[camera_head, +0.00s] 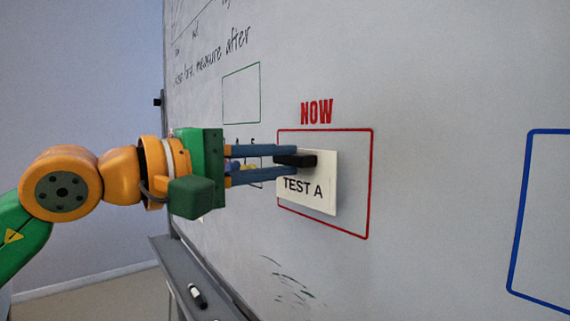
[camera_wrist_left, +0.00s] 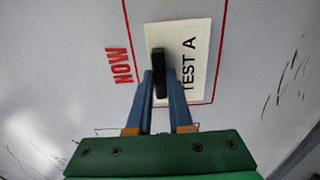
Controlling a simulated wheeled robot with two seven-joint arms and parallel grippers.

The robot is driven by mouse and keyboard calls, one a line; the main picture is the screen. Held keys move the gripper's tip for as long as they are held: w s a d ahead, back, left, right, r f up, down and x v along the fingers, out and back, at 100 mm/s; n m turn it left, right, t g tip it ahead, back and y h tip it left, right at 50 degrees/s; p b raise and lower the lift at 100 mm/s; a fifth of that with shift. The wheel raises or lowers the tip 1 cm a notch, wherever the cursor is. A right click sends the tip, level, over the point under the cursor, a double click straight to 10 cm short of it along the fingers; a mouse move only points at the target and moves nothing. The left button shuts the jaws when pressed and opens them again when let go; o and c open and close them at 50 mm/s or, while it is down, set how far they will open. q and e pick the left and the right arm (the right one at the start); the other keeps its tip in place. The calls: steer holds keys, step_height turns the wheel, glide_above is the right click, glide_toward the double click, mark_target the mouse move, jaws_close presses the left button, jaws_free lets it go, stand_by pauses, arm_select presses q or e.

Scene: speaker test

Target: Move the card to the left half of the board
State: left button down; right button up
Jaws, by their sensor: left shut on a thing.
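The white card (camera_head: 323,200) reads "TEST A" and has a black block (camera_head: 300,160) on its upper part. It lies over the red "NOW" frame (camera_head: 371,185) on the whiteboard (camera_head: 440,90). I cannot tell if the card touches the board. My left gripper (camera_head: 285,162) comes in from the left and is shut on the black block. In the left wrist view the card (camera_wrist_left: 200,40) and black block (camera_wrist_left: 159,75) show beyond the fingers (camera_wrist_left: 160,97). My right gripper is in neither view.
A green frame (camera_head: 241,94) is drawn left of the red one, with small coloured things below it, partly hidden by my fingers. A blue frame (camera_head: 520,220) is at the right. A tray (camera_head: 180,275) with a marker (camera_head: 197,296) runs along the board's lower edge.

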arm_select(q)
steer(key=shift+b+v, duration=0.7)
steer(key=shift+v, duration=1.7)
